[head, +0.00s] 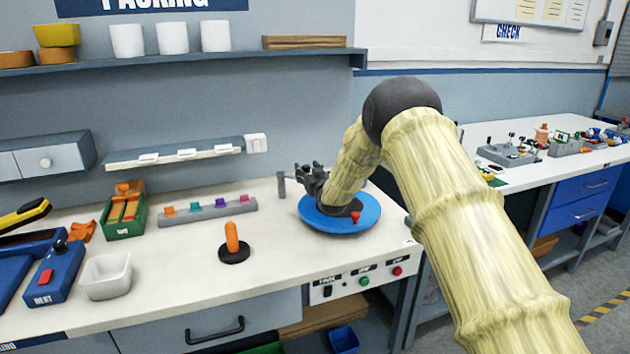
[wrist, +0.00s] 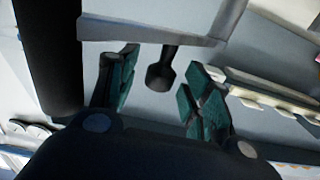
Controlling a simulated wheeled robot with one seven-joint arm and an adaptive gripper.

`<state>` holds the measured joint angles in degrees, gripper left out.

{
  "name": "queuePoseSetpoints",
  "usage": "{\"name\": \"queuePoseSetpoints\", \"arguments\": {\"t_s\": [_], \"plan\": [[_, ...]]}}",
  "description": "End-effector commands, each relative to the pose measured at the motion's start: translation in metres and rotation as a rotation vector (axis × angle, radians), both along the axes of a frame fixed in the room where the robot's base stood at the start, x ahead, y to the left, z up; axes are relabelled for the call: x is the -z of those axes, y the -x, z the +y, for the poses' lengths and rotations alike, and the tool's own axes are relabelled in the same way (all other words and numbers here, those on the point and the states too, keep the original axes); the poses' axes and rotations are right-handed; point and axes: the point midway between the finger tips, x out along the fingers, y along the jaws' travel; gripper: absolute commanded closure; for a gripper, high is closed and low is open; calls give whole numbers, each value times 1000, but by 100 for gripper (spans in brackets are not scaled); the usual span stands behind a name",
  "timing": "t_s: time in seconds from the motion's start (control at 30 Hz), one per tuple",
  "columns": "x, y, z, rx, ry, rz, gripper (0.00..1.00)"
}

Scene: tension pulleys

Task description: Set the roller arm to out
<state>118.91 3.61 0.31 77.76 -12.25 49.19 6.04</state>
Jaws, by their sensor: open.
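My gripper (head: 314,180) is open above the back left part of a blue round disc (head: 318,219) on the bench. In the wrist view, its green-padded fingers (wrist: 160,88) stand apart, with a dark knob (wrist: 160,76) on a short stem showing between them. Gaps show on both sides of the knob, and the stem meets a grey bar (wrist: 130,31). I cannot tell whether this is the roller arm, or which way it is set. A grey post (head: 282,185) stands just left of my gripper. A small red knob (head: 355,217) is on the disc's right side; my arm hides part of the disc.
An orange-handled peg (head: 232,240) on a black base stands left of the disc. Behind it is a grey rail (head: 205,215) with coloured pieces. A button panel (head: 362,279) is on the bench front. A wall shelf (head: 175,155) hangs behind. Bare bench lies left of the disc.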

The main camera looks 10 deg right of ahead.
Motion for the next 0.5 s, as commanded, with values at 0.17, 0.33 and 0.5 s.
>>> {"name": "queuePoseSetpoints", "arguments": {"t_s": [0.17, 0.33, 0.5], "plan": [[-1, 28, -3, 0, 0, 1, 51], [-1, 56, -6, 0, 0, 1, 51], [-1, 81, -9, 0, -1, 1, 51]]}}
